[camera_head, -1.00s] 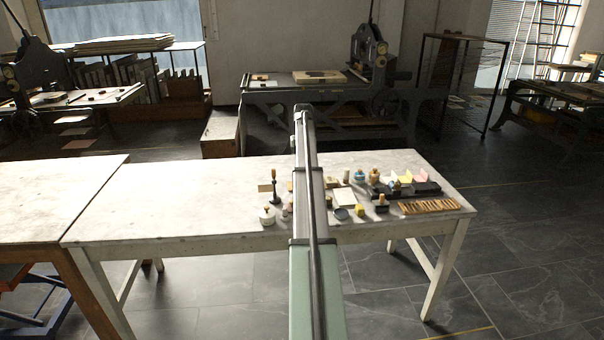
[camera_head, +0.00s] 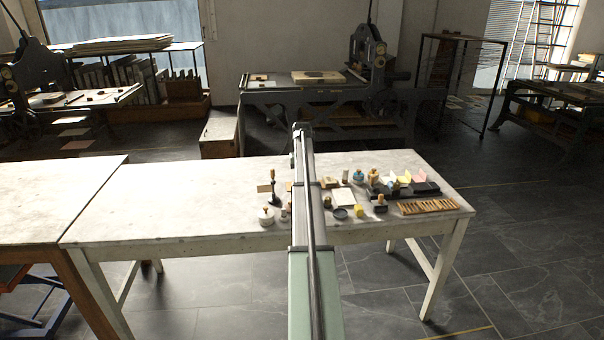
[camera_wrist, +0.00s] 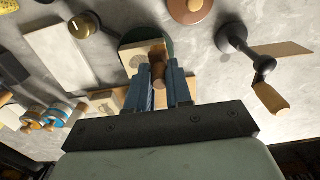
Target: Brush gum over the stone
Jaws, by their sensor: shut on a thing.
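My gripper (camera_wrist: 158,88) is shut on a brown wooden handle (camera_wrist: 158,72), seen in the wrist view above the table. It may be the gum brush; its working end is not clear. A dark green round thing (camera_wrist: 128,44) lies behind the handle in that view, with a tan piece in front of it. A pale flat slab (camera_wrist: 62,55) lies to the left; it also shows in the head view (camera_head: 344,197). It may be the stone. Another tan slab (camera_head: 318,77) lies on the press at the back. In the head view my arm hides the gripper.
Jars with blue and orange bands (camera_wrist: 45,117) stand at lower left. A wooden rack (camera_head: 430,207) lies at the table's right. The white table (camera_head: 190,190) is bare on its left half.

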